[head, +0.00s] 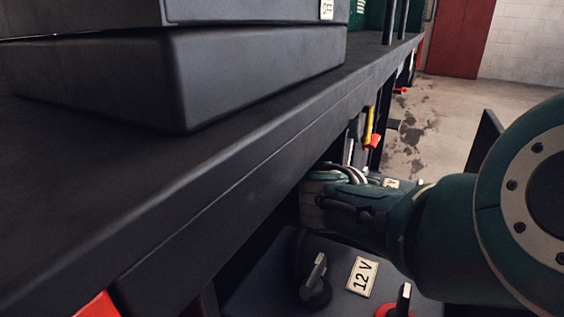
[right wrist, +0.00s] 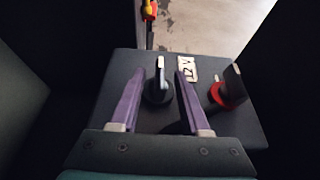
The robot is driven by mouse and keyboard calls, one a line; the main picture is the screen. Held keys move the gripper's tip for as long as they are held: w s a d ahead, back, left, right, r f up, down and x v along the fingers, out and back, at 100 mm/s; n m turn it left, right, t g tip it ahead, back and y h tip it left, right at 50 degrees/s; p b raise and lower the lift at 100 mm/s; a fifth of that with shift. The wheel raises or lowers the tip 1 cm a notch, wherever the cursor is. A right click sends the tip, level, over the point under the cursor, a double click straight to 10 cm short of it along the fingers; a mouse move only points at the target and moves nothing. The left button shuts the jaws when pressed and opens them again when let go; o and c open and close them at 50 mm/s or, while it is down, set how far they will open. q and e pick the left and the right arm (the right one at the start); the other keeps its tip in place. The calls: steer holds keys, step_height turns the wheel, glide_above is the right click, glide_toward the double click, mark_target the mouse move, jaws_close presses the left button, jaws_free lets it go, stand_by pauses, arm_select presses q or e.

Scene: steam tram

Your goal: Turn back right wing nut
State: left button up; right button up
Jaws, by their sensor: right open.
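In the right wrist view a dark box with a "12 V" label (right wrist: 187,69) carries two wing nuts. One wing nut with a black base (right wrist: 160,86) has a pale-edged upright wing. The other, with a red base (right wrist: 226,93), is at the right. My right gripper (right wrist: 157,78) is open, its purple fingers on either side of the black-based wing nut, with gaps visible. In the head view my right arm reaches in from the right under the dark ledge, and its fingers are hidden. My left gripper is not in view.
In the head view a nearer box has a "12 V" label (head: 361,276), a black-based wing nut (head: 317,282) and a red-based one (head: 402,301). The dark ledge (head: 220,180) overhangs on the left. Open floor (head: 450,110) lies beyond.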

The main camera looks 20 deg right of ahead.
steer(key=p+v, duration=0.6)
steer(key=v, duration=0.3)
steer(key=shift+s+a+r+p, duration=0.15)
steer(key=shift+a+p, duration=0.1)
steer(key=shift+p, duration=0.15)
steer(key=shift+s+r, duration=0.1)
